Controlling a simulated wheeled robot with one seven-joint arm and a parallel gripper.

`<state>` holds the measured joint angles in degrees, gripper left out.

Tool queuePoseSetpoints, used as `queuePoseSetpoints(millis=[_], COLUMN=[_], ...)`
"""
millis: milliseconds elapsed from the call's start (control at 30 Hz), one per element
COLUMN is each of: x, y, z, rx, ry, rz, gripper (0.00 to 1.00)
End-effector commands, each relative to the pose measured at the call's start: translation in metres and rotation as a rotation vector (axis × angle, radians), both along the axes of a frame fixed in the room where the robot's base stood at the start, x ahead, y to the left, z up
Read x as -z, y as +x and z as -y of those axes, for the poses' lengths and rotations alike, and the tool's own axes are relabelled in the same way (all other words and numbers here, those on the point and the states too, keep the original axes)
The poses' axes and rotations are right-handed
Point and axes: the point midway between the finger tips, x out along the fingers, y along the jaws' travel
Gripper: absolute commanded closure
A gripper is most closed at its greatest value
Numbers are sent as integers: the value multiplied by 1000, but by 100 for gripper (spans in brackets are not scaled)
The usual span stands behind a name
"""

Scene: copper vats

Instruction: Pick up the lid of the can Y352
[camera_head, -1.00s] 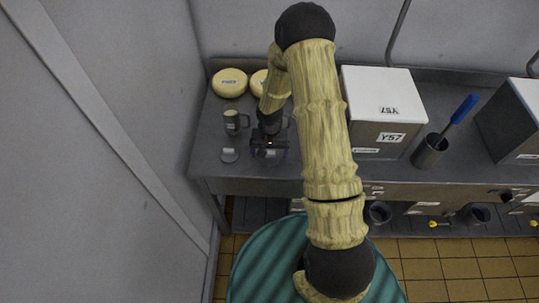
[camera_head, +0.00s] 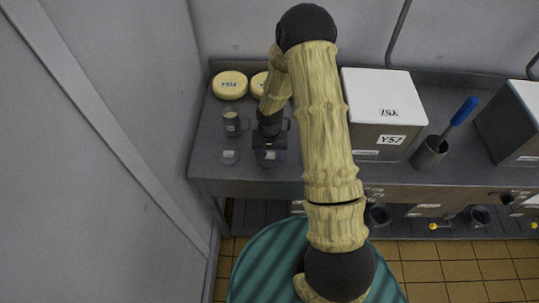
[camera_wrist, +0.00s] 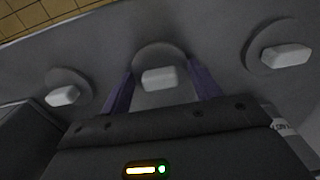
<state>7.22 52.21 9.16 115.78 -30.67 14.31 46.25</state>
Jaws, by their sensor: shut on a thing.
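In the wrist view a round grey lid with a white block handle (camera_wrist: 158,78) lies between the two purple fingers of my gripper (camera_wrist: 162,82), which is shut on it. In the head view my gripper (camera_head: 269,150) is low over the counter, with this lid (camera_head: 270,156) at its tip. Similar lids lie to its left (camera_wrist: 63,95) and right (camera_wrist: 285,56) in the wrist view. A grey can with a handle and a label (camera_head: 232,124) stands behind the left lid (camera_head: 230,157) in the head view. Its label is too small to read. Another can is mostly hidden behind my gripper.
The grey counter (camera_head: 212,140) has a wall at the left. Yellow round things (camera_head: 229,85) stand at the back left. A white-topped box marked Y57 (camera_head: 378,115) is right of my arm, with a blue-handled tool in a holder (camera_head: 430,152) beyond it.

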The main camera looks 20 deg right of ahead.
Motion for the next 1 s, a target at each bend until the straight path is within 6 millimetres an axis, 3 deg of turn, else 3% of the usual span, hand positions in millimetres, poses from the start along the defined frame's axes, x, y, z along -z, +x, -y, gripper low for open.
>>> queuePoseSetpoints(millis=[533,700,1000], x=[-86,-96,-96], y=[1,0,0], z=[0,0,0], rx=[2,0,0], ry=[0,1,1], rz=[4,1,0], gripper=[60,60,60])
